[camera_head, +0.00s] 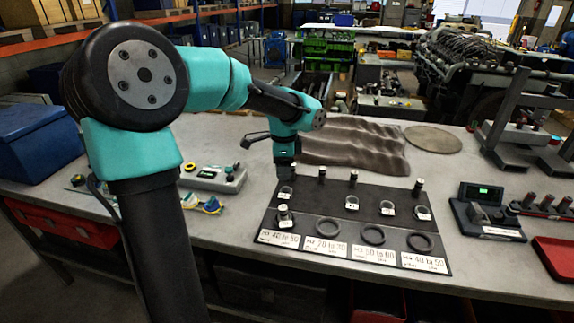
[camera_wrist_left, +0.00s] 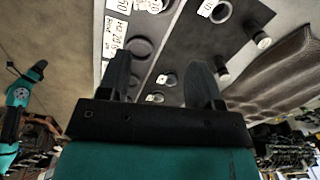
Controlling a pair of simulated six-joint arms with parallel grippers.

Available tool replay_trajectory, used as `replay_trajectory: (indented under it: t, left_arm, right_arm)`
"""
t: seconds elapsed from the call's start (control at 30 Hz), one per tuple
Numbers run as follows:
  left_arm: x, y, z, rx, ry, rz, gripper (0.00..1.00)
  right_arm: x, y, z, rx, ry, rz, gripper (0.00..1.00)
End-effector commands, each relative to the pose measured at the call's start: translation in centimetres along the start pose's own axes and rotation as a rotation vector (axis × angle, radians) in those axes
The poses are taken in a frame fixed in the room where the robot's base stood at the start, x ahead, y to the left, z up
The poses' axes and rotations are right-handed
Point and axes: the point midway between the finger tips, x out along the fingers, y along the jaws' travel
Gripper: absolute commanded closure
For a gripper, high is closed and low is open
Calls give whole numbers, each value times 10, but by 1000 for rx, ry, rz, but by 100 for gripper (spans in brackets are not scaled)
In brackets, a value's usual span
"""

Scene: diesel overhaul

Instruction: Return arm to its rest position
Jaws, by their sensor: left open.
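My left arm reaches in from the left over the grey bench (camera_head: 150,222). Its gripper (camera_head: 285,178) points down above the back left corner of the black mat (camera_head: 300,205). In the left wrist view the fingers (camera_wrist_left: 160,68) are apart with nothing held between them. Beyond them the mat (camera_wrist_left: 185,40) shows with rings and white labels. A teal arm part of mine shows at the left edge of the wrist view. My right gripper is not seen in the head view.
Several black rings (camera_head: 373,235), tagged rings and small upright cylinders (camera_head: 418,186) stand on the mat, with number cards along its front. A crumpled brown cloth (camera_head: 355,143) and a round disc (camera_head: 433,139) lie behind. A scale (camera_head: 485,212) is at the right, a blue box (camera_head: 38,140) at the left.

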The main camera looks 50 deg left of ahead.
Motion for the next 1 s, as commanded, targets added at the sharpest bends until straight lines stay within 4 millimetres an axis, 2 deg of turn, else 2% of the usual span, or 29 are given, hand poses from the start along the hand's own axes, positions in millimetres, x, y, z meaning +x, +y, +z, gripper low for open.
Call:
replay_trajectory:
  t: [0.27, 0.47, 1.0]
  left_arm:
    - [1, 0, 0, 0, 0, 0, 41]
    - [14, 0, 0, 1, -2, 3, 41]
    - [94, 2, 0, 4, -5, 11, 41]
  right_arm:
    - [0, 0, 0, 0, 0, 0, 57]
    - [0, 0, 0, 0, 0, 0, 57]
    - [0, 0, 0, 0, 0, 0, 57]
